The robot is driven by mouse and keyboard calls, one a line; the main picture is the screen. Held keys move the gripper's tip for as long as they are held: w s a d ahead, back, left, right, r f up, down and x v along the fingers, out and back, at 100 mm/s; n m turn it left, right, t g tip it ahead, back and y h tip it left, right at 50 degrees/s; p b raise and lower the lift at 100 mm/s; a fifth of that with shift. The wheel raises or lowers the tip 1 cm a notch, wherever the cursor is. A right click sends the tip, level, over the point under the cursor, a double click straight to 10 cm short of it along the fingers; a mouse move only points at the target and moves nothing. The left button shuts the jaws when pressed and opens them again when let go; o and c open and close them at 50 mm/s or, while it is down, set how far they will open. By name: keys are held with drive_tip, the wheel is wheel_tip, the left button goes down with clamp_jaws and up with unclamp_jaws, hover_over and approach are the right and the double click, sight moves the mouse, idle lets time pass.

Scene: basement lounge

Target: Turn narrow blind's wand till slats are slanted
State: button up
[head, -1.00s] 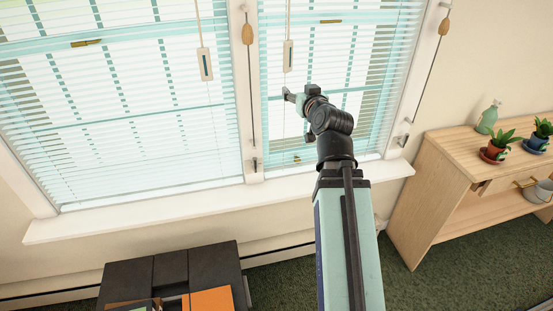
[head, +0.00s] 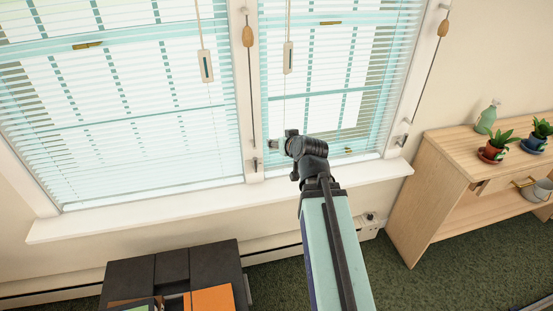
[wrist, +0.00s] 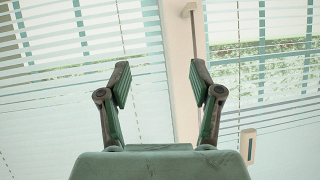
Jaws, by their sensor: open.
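The narrow blind (head: 375,50) covers the right window in the head view, with white slats and bright gaps between them. A pale tag with a dark slot (head: 288,57) hangs on a cord at its left side. A very thin line runs down below the tag; I cannot tell whether it is the wand. My gripper (head: 273,145) is at the lower left of this blind, beside the post. In the wrist view my gripper (wrist: 161,78) is open and empty. A thin upright line (wrist: 152,45) shows between the fingers there; its depth is unclear.
A white post (head: 246,100) with a wooden knob (head: 248,35) on a dark line separates the wide blind (head: 120,100) from the narrow one. A sill (head: 150,213) juts out below. A dark cabinet (head: 172,268) and a wooden shelf (head: 465,145) stand nearby.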

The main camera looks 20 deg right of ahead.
wheel_tip(320, 180, down, 6)
drive_tip(key=a+g, duration=0.1)
drive_tip(key=a, duration=0.1)
drive_tip(key=shift+s+f+g, duration=0.2)
drive_tip(key=shift+s+g, duration=0.1)
drive_tip(key=shift+s, duration=0.1)
drive_tip(key=s+a+f+g, duration=0.25)
drive_tip(key=s+f, duration=0.35)
drive_tip(key=f, duration=0.4)
drive_tip(key=s+a+f+g+y, duration=0.1)
drive_tip(key=s+a+f+g, duration=0.1)
drive_tip(key=s+f+g, duration=0.5)
drive_tip(key=s+a+f+g, duration=0.1)
drive_tip(key=s+a+f, duration=0.3)
drive_tip(key=f, duration=0.8)
drive_tip(key=s+a+f+g, duration=0.1)
drive_tip(key=s+f+g, duration=0.1)
drive_tip(key=s+f, duration=0.3)
drive_tip(key=s+a+f+n+g, duration=0.1)
drive_tip(key=s+f, duration=0.4)
drive_tip(key=s, duration=0.9)
drive_tip(key=s+a+f+g, duration=0.2)
drive_tip(key=s+f+g, duration=0.2)
drive_tip(key=s, duration=0.5)
drive_tip(key=shift+s+a+f+n+h, duration=0.15)
drive_tip(key=shift+a+f+n+h, duration=0.2)
drive_tip(key=shift+f, duration=0.55)
